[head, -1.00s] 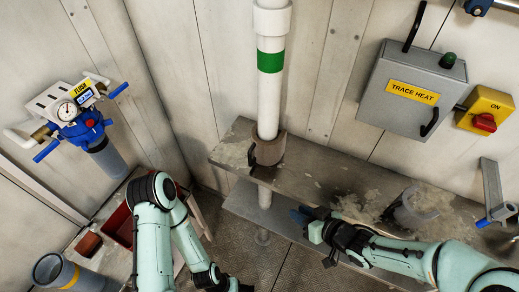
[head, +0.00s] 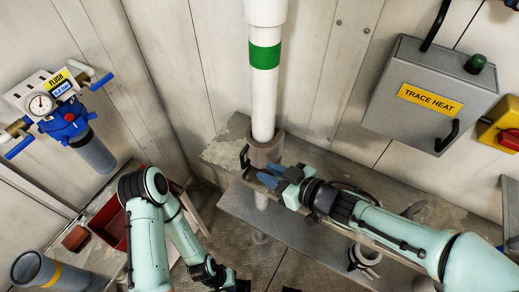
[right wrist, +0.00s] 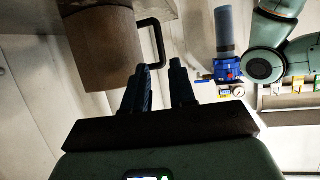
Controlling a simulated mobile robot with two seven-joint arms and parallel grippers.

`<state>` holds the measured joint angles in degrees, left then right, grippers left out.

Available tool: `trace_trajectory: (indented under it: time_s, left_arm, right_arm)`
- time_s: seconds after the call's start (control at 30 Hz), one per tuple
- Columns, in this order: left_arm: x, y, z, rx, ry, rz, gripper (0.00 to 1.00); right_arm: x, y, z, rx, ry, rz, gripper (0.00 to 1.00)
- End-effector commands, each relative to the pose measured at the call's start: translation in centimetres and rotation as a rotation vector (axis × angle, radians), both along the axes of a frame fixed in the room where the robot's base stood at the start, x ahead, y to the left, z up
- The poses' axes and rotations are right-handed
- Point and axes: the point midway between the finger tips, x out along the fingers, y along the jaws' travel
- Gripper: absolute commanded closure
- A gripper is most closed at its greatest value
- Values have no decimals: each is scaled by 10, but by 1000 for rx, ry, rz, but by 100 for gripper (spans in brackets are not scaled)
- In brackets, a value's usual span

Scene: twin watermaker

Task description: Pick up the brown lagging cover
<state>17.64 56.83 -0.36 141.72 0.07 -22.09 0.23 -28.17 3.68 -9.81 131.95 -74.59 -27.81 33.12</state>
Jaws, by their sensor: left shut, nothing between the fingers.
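The brown lagging cover (head: 264,153) is around the white pipe at the shelf's left end, with a dark handle (head: 244,157) on its left side. In the right wrist view the cover (right wrist: 98,52) is at upper left, with its black handle (right wrist: 153,42) just beyond my fingertips. My right gripper (head: 269,175) is just in front of the cover; its fingers (right wrist: 160,72) are apart with nothing between them. The handle is not between them. My left gripper (head: 238,285) is low in the head view, shut and empty, away from the cover.
The metal shelf (head: 225,150) runs along the wall, with a lower plate (head: 290,233) beneath. A trace heat box (head: 425,95) is on the wall at right. A blue filter unit (head: 68,120) with a gauge is at left, above a red bin (head: 110,228).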

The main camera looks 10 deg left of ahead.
Motion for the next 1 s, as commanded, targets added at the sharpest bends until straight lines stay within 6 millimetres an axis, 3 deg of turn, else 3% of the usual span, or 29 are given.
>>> trace_trajectory:
  time_s: [0.6,0.9,0.93,1.0]
  left_arm:
    - [-7,0,-24,0,8,0,100]
    - [-7,0,-24,0,8,0,100]
    - [-7,0,-24,0,8,0,100]
    - [-7,0,-24,0,8,0,100]
  right_arm:
    - [33,61,-26,-1,1,0,75]
    - [36,65,-26,-1,-1,-3,75]
    - [36,65,-26,-1,-1,-3,78]
    - [36,65,-26,0,-1,-2,100]
